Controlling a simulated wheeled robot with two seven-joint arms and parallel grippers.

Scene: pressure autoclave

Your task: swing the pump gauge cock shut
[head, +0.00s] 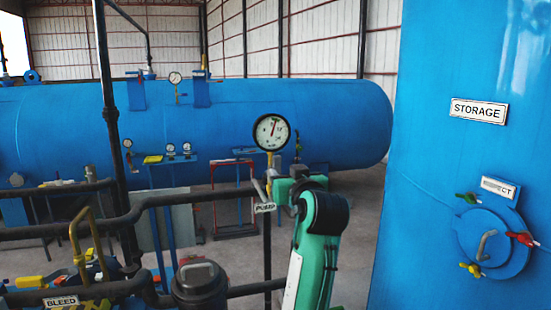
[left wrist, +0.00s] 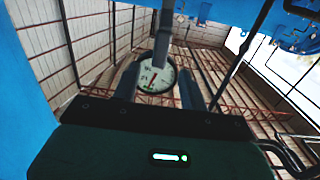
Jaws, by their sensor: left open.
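The pump gauge (head: 271,132) is a round white dial with a black rim, upright on a brass stem (head: 270,160). A pale slanted lever (head: 260,189) shows below it, just above the PUMP label (head: 265,207); I take it for the cock's handle. My left gripper (head: 296,172) is close to the right of the stem, its green body partly hidden by my own wrist. In the left wrist view the open fingers (left wrist: 160,80) stand either side of a gauge dial (left wrist: 157,76). Nothing shows held. The cock is not clear in the wrist view. My right gripper is out of view.
A dark horizontal pipe (head: 175,207) runs left of the label, with a dark upright pipe (head: 110,130) crossing it. A blue STORAGE tank (head: 430,150) stands close on the right. A long blue vessel (head: 225,110) lies behind. BLEED valves (head: 82,262) are at lower left.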

